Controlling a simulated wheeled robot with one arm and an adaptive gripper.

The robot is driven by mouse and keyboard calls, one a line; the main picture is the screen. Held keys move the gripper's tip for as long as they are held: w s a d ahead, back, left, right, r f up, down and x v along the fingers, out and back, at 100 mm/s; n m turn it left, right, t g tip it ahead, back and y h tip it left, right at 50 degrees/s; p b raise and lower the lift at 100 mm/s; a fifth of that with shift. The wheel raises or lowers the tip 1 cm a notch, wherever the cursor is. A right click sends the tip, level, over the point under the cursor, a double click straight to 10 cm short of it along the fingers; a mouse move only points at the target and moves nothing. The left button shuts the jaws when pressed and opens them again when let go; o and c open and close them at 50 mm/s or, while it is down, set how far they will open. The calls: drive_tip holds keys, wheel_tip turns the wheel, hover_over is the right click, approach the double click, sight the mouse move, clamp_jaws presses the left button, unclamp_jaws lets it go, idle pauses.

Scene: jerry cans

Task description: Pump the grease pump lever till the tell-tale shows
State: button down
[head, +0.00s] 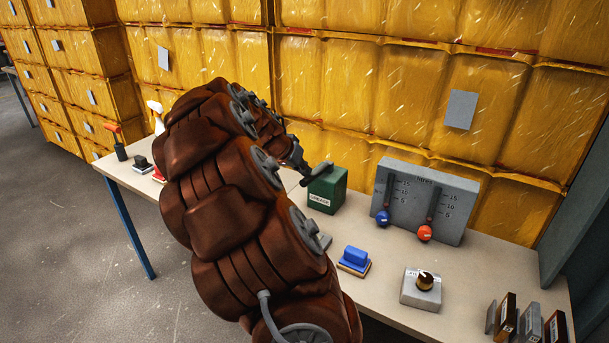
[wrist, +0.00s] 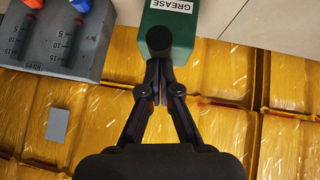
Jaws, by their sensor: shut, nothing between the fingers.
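The grease pump is a green box (head: 327,192) with a white label, standing on the bench against the yellow stacks. In the wrist view the green box (wrist: 182,30) reads GREASE and appears upside down. Its dark lever (head: 318,173) sticks out over the top, and its round black end (wrist: 159,39) shows in the wrist view. My gripper (wrist: 158,68) is shut with nothing between its fingers, and its tips lie at or just behind the lever's end; I cannot tell whether they touch. In the head view my gripper (head: 299,163) is beside the lever. I cannot make out a tell-tale.
A grey gauge block (head: 450,190) with blue and red balls stands right of the pump. Yellow stacks rise behind.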

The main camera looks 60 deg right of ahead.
drive_tip(key=f+b, duration=0.1)
drive_tip(key=b, duration=0.1)
drive_tip(key=f+h+b, duration=0.2)
drive_tip(key=b, duration=0.1)
drive_tip(key=shift+a+f+b, duration=0.1)
drive_tip(key=shift+a+b, duration=0.2)
drive_tip(key=shift+b, duration=0.05)
wheel_tip(320, 180, down, 2)
drive_tip(key=h+b, duration=0.2)
drive_tip(key=b, duration=0.3)
drive_tip(key=shift+s+a+f+b, duration=0.1)
drive_tip(key=shift+a+f+b, duration=0.05)
drive_tip(key=shift+b, duration=0.2)
drive_tip(key=shift+f+b, duration=0.55)
drive_tip(key=shift+b, duration=0.35)
drive_tip(key=shift+f+m, duration=0.3)
approach(303, 180)
drive_tip(key=shift+w+a+f, duration=0.45)
drive_tip(key=shift+w+a, duration=0.1)
drive_tip(key=shift+w, duration=0.25)
